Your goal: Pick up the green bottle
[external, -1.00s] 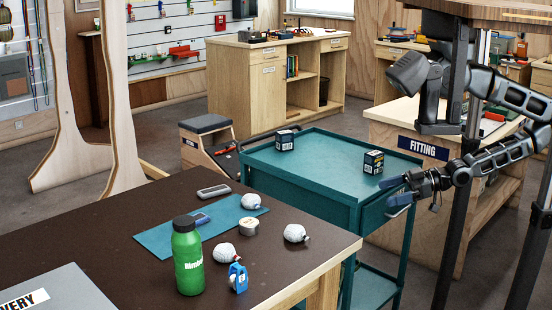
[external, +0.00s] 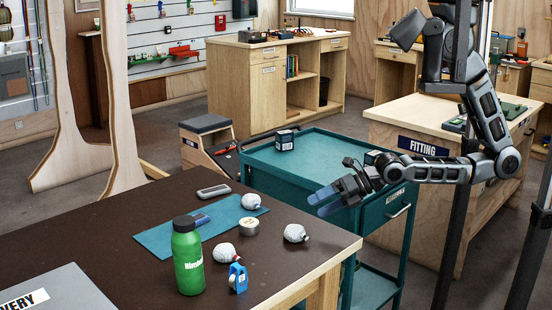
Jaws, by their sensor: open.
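The green bottle (external: 188,262) stands upright on the dark brown table (external: 110,225), near its front edge. My gripper (external: 318,202) is open and empty. It is in the air near the table's right corner, to the right of the bottle and well apart from it, with its blue fingertips pointing left.
A teal cart (external: 330,150) with two dark boxes stands behind the table.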

